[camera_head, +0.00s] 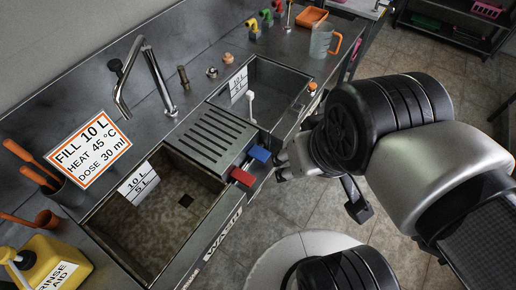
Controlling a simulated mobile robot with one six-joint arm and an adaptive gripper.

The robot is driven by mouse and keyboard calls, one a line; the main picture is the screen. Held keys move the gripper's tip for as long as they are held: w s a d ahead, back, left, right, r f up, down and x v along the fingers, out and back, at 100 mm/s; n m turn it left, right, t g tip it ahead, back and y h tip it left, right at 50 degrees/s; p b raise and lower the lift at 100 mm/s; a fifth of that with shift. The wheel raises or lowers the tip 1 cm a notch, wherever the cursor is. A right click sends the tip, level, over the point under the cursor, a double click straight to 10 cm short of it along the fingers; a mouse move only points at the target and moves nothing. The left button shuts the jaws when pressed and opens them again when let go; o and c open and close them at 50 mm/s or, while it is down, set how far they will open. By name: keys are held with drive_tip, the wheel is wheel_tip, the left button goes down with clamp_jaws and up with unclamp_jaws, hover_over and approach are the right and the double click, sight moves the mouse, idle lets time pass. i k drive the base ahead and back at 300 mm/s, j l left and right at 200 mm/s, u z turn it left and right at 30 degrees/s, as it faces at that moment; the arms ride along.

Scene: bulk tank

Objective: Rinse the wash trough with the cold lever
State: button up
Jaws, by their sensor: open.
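The wash trough (211,236) is the left basin, with WASH on its front edge. Its floor looks brown and stained, with a dark square (186,201) in it; no stream of water shows. A blue lever (259,154) and a red lever (242,177) stick out at the front edge between the two basins. A steel tap spout (155,75) rises behind the trough. My gripper (282,166) is open and empty, just right of the blue lever. A small gap seems to lie between them; I cannot tell the depth.
A ribbed drainer (210,135) separates the trough from a second basin (283,79). A sign (87,144), a holder with orange-handled tools (68,190) and a yellow rinse-aid bottle (58,262) stand left. A clear jug (320,42) stands at the back right. Tiled floor lies in front.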

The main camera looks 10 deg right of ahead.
sight(257, 153)
drive_tip(key=u, duration=1)
drive_tip(key=l+u, duration=0.25)
drive_tip(key=l, duration=0.35)
drive_tip(key=l+u, duration=0.25)
drive_tip(key=l, duration=0.35)
drive_tip(key=l+u, duration=0.3)
drive_tip(key=l, duration=0.3)
drive_tip(key=k+l+u, duration=0.25)
drive_tip(key=l, duration=0.35)
drive_tip(key=i, duration=0.1)
